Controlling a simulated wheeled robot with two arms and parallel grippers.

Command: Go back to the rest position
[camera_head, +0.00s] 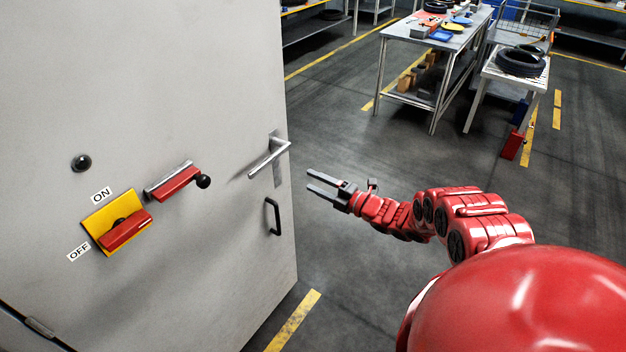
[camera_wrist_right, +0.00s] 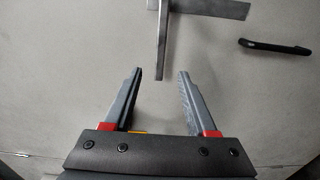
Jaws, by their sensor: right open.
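My right gripper (camera_head: 318,184) is open and empty in the head view, just right of the grey cabinet door (camera_head: 230,90). Its fingers point left toward the door's metal lever handle (camera_head: 268,157), apart from it in the head view. In the right wrist view the two fingers of the gripper (camera_wrist_right: 160,75) are spread, with the lever handle (camera_wrist_right: 205,8) beyond them and its stem showing between the fingertips. Nothing is held. My left gripper is not in view.
The door also carries a red switch on a yellow plate (camera_head: 100,215), a red lever with a black knob (camera_head: 203,181) and a black pull handle (camera_head: 273,216). A workbench (camera_head: 400,32) and a white table with tyres (camera_head: 540,75) stand at the back right. Floor between is clear.

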